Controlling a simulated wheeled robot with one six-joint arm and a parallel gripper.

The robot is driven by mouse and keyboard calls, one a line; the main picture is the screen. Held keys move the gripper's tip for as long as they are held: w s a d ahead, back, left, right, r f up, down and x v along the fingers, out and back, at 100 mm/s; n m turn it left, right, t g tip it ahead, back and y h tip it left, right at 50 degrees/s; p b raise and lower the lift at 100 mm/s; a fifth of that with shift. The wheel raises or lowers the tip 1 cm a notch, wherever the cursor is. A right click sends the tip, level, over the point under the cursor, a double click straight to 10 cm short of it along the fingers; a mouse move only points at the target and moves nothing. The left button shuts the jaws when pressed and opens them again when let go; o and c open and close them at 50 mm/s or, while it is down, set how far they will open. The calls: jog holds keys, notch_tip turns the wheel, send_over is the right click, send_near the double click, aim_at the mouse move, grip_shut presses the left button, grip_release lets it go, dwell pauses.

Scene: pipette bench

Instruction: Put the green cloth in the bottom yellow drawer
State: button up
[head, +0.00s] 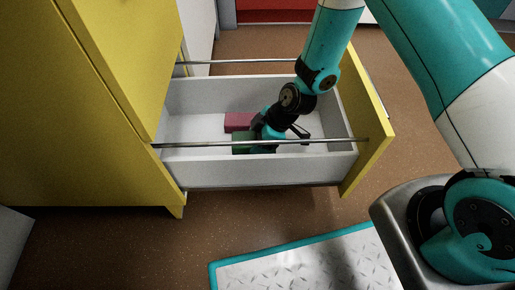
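The bottom yellow drawer (367,122) is pulled out of the yellow cabinet (70,110), with its white inside showing. The green cloth (242,143) is inside the drawer near its near side wall, partly hidden by my gripper and the metal rail. My gripper (268,136) reaches down into the drawer right at the green cloth. Its fingertips are hard to make out, so I cannot tell whether they hold the cloth.
A red block-like item (239,121) lies in the drawer just behind the green cloth. Metal rails (230,145) run along both drawer sides. A metal plate with a teal edge (300,262) is on the brown floor (130,235) in front.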

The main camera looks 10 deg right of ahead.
jog(key=shift+f+b, duration=0.5)
jog(key=shift+f, duration=0.95)
jog(key=shift+f, duration=0.15)
jog(key=o, duration=1)
